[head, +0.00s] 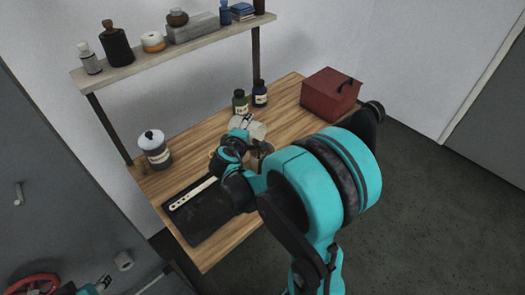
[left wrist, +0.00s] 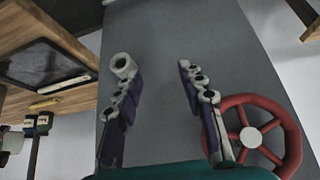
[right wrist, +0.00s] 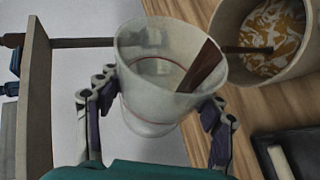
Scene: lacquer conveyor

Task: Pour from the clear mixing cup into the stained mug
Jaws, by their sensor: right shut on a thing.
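The clear mixing cup (right wrist: 150,108) is between the fingers of my right gripper (right wrist: 158,110) in the right wrist view, which is shut on it. Its mouth is towards the camera; its tilt is hard to judge. A reddish-brown flat piece shows at its mouth. The stained mug (right wrist: 228,68), tan with orange and white swirls inside, is beside it at the upper right. No stream shows between them. In the head view my right arm largely hides both. My left gripper (left wrist: 165,100) is open and empty, away from the table.
A black tray (head: 195,222) with a pale stick is at the table's front. A lidded white can (head: 155,150), small bottles (head: 240,102) and a red box (head: 330,95) stand on the table. A shelf (head: 165,52) overhangs the back. A red wheel (left wrist: 245,118) is by my left gripper.

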